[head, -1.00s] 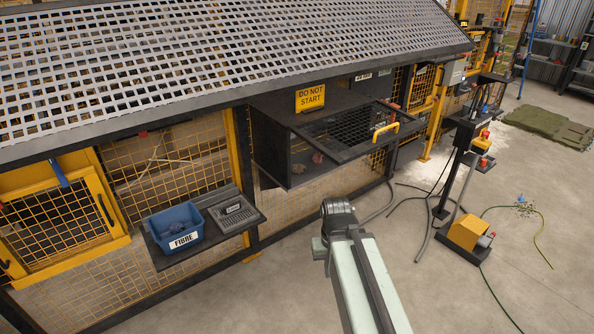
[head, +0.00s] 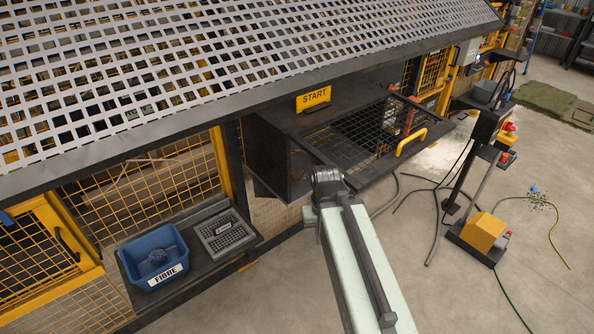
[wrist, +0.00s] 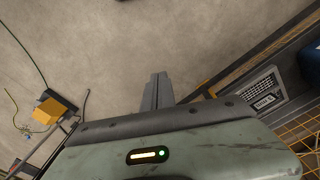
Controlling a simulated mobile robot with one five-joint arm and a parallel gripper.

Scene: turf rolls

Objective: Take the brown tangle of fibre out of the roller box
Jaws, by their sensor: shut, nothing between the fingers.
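The dark roller box (head: 266,158) is under the machine hood in the head view, with a black mesh panel (head: 365,140) and yellow handle (head: 411,142) at its right. My arm stands in front of it and covers part of its opening. I cannot make out the brown tangle of fibre in either current view; the box's inside is dark and partly hidden. My gripper (wrist: 159,80) shows in the wrist view with its grey fingers together and empty, above bare concrete floor. I cannot make out the fingers in the head view.
A blue bin (head: 153,258) labelled FIBRE, with a dark clump inside, stands on a shelf beside a grey slotted tray (head: 224,234). A yellow sign (head: 313,98) hangs above the box. Right are a post, cables and a yellow foot unit (head: 483,232) on otherwise open floor.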

